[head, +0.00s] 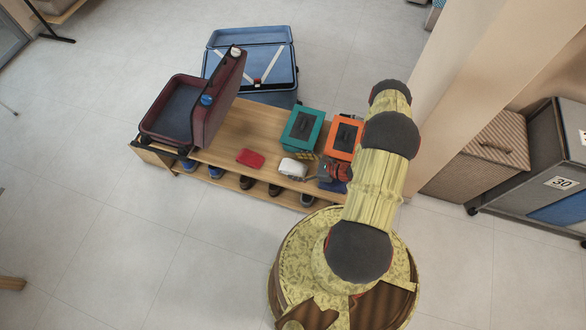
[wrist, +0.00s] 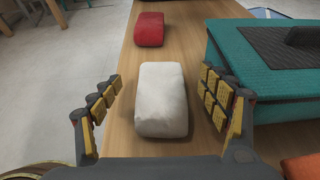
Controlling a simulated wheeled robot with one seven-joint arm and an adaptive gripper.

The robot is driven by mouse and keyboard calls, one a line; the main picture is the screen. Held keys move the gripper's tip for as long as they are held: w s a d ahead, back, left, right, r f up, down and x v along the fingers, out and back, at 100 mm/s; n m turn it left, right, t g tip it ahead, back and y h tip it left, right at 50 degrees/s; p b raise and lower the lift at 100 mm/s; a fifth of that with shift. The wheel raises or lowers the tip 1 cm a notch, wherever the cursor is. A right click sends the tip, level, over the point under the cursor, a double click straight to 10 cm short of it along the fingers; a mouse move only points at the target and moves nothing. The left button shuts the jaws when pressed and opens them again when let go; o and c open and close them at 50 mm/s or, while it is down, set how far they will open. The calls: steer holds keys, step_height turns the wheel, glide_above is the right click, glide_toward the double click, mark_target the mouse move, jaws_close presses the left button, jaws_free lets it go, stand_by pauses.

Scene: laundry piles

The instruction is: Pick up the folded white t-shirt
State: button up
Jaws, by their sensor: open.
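The folded white t-shirt (wrist: 162,100) lies as a compact block on the wooden bench top, in the middle of the wrist view. In the head view the white t-shirt (head: 292,168) is near the bench's front edge, right of the red folded item. My gripper (wrist: 163,98) is open, with one padded finger on each side of the white t-shirt and a visible gap on both sides. In the head view my gripper (head: 322,171) is partly hidden by my arm. The height of the fingertips over the bench is hard to tell.
A red folded item (wrist: 149,29) lies farther along the bench (wrist: 195,30). A teal case (wrist: 265,60) stands close to the right finger. An orange case (head: 344,137), an open maroon suitcase (head: 172,110) and a blue suitcase (head: 265,55) are also around. Shoes sit below the bench top.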

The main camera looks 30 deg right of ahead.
mark_target(292, 165)
steer(key=b+x, duration=0.1)
steer(key=x, duration=0.3)
steer(key=shift+w+a, duration=0.1)
steer(key=shift+a, duration=0.05)
steer(key=shift+r, duration=0.1)
steer(key=shift+c, duration=0.8)
steer(key=c, duration=1.1)
steer(key=shift+c, duration=0.6)
